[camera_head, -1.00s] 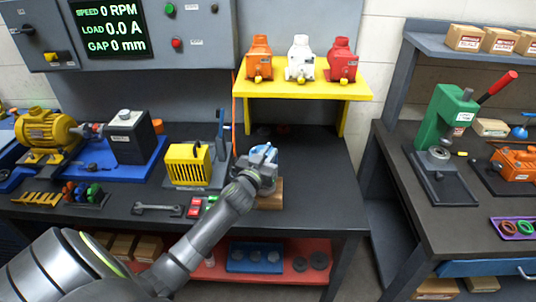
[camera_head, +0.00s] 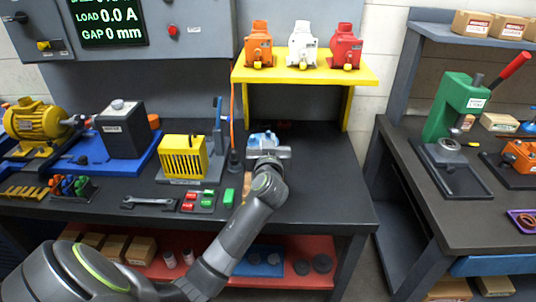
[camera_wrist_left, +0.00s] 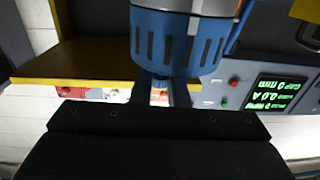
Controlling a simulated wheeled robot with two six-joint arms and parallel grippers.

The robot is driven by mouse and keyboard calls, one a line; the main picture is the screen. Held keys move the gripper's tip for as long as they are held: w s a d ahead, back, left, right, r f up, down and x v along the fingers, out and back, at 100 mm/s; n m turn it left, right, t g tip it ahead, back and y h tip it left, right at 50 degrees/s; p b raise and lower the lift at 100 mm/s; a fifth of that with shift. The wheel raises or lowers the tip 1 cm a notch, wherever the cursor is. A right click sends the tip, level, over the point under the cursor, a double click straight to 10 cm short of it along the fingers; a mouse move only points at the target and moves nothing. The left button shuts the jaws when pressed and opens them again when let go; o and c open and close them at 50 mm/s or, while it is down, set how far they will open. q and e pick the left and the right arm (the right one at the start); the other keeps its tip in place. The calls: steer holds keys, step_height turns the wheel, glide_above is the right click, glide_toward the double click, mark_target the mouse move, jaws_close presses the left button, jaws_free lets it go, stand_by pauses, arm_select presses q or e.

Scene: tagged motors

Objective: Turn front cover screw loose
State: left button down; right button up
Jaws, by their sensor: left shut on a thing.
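A blue motor (camera_head: 262,138) stands at the back of the dark bench in the head view, below the yellow shelf, partly hidden by my left gripper. My left gripper (camera_head: 266,152) is right at its near side. In the left wrist view, the motor's blue slotted cover (camera_wrist_left: 175,42) fills the top middle. My left fingers (camera_wrist_left: 160,92) are shut around a small blue screw head (camera_wrist_left: 160,80) at the end of that cover. Whether the screw has turned cannot be told. My right gripper is not in view.
A yellow shelf (camera_head: 300,72) with orange, white and red motors overhangs the bench. A yellow slotted block (camera_head: 185,157) and a wrench (camera_head: 152,201) are on the left. A side bench with a green press (camera_head: 455,105) is at the right. Bench right of my gripper is clear.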

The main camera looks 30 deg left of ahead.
arm_select(q)
steer(key=n+g+y+b, duration=0.1)
steer(key=g+b, duration=0.1)
steer(key=n+g+y+b, duration=0.2)
steer(key=b, duration=0.1)
steer(key=n+g+y+b, duration=0.2)
steer(key=shift+f, duration=0.35)
steer(key=shift+r+n+g+y+b, duration=0.2)
steer(key=shift+n+g+y+b, duration=0.85)
steer(key=shift+g+b, duration=0.55)
steer(key=c, duration=1.5)
jaws_free()
steer(key=shift+o, duration=0.2)
steer(key=shift+r, duration=0.1)
